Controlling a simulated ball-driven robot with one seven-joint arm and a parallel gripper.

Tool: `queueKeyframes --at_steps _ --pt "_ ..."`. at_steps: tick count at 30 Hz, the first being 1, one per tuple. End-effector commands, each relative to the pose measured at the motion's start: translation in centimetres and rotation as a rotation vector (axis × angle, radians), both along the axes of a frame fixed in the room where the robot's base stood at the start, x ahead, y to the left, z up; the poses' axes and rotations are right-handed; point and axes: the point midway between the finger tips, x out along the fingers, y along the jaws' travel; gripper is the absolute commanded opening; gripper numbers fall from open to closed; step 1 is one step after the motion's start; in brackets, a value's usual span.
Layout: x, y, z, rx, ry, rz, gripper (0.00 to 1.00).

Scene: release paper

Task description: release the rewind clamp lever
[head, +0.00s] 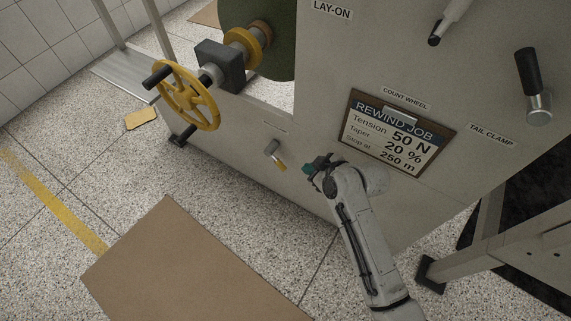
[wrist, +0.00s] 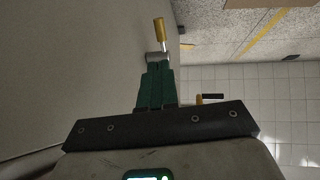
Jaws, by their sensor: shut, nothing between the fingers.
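A small lever with a yellow grip (head: 280,163) and a grey hub sits low on the machine's side panel, and I take it for the rewind clamp lever; no label on it is readable. In the head view its grip points down and right. In the wrist view the lever (wrist: 159,31) stands just beyond the fingertips, its grip pointing away from my gripper. My gripper (head: 312,169) is shut and empty, to the right of the lever in the head view. Its green fingers (wrist: 155,75) reach close to the hub; whether they touch it I cannot tell.
A yellow handwheel (head: 190,96) juts out at the upper left. A tail clamp lever (head: 530,85) and a lay-on lever (head: 445,22) stick out of the panel. A rewind job sign (head: 398,138) hangs above my arm. Brown cardboard (head: 180,265) lies on the floor.

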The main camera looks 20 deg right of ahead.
Motion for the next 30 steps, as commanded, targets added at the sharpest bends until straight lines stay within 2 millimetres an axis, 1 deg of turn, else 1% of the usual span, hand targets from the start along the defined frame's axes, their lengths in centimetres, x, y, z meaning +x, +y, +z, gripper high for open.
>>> queueKeyframes --at_steps 5,15,21,24,30 --pt "1.1 0.5 -1.4 0.000 0.001 0.002 0.00" --pt "5.5 2.1 -6.1 0.000 0.001 0.002 0.00" --pt "7.9 2.9 -8.3 0.000 -0.001 0.001 0.00" --pt "8.6 3.2 -9.1 0.000 0.001 0.001 0.00" --pt "9.3 3.5 -9.7 0.000 0.001 0.000 0.00"
